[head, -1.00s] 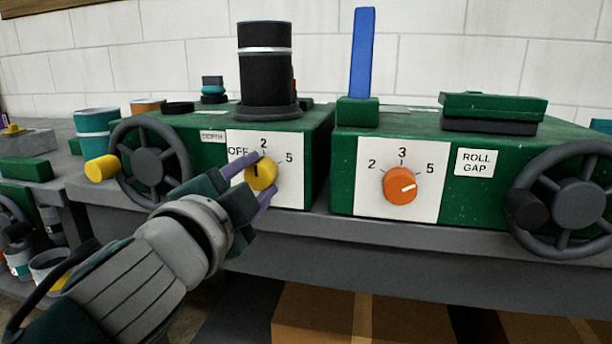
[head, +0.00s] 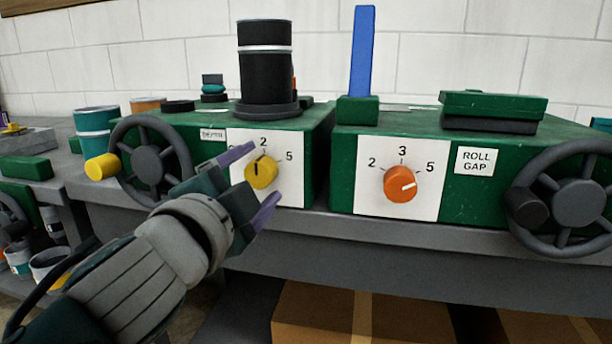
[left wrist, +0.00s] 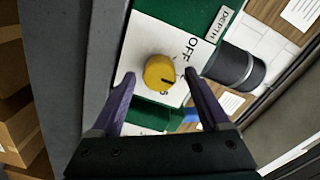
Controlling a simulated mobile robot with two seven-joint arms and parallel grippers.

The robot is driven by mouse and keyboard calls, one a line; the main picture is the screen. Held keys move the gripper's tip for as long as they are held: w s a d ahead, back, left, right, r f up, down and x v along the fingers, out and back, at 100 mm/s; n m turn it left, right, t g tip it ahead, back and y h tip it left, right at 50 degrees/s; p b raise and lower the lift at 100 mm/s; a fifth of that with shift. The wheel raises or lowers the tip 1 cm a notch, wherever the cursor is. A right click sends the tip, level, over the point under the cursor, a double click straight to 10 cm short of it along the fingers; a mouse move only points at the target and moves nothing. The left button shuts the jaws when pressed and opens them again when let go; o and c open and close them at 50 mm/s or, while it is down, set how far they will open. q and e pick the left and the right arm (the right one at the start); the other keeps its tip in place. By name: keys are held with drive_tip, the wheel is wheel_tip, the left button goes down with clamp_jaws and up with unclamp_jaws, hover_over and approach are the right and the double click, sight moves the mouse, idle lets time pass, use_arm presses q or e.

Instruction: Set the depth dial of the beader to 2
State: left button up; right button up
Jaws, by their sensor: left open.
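The yellow depth dial (head: 262,174) sits on a white plate (head: 297,192) marked OFF, 2 and 5, on the left green machine, the beader (head: 318,150). In the head view its dark pointer mark points nearly straight up, toward the 2. The left wrist view also shows the dial (left wrist: 157,72), its mark turned away from OFF; the 2 is hard to make out there. My left gripper (head: 256,179) is open, with its purple fingers on either side of the dial and apart from it. The wrist view shows gaps beside both fingers (left wrist: 160,76). My right gripper is not in view.
A DEPTH label (head: 212,135) is left of the plate. A handwheel (head: 148,168) with a yellow handle is close to my left gripper. To the right, an orange dial (head: 400,184) sits on another green machine labelled ROLL GAP (head: 476,162). Cardboard boxes (head: 400,318) lie below.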

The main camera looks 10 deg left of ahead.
use_arm(q)
drive_tip(key=s, duration=1)
drive_tip(key=shift+a+p, duration=0.25)
drive_tip(key=shift+p, duration=0.15)
drive_tip(key=shift+r, duration=0.15)
drive_tip(key=s+a+r+n+g+y+p, duration=0.3)
drive_tip(key=a+r+n+p, duration=0.15)
drive_tip(key=p, duration=0.35)
drive_tip(key=s+d+r+n+g+h+p, duration=0.1)
drive_tip(key=s+r+n+g+p, duration=0.2)
drive_tip(key=s+g+p, duration=0.5)
drive_tip(key=s+r+n+g+h+p, duration=0.1)
drive_tip(key=s+r+n+g+p, duration=0.2)
drive_tip(key=s+p, duration=0.6)
wheel_tip(320, 180, up, 35)
drive_tip(key=s+p, duration=0.2)
drive_tip(key=p, duration=3.1)
drive_tip(key=shift+d+n+p, duration=0.25)
drive_tip(key=shift+n+p, duration=0.1)
drive_tip(key=shift+p, duration=0.05)
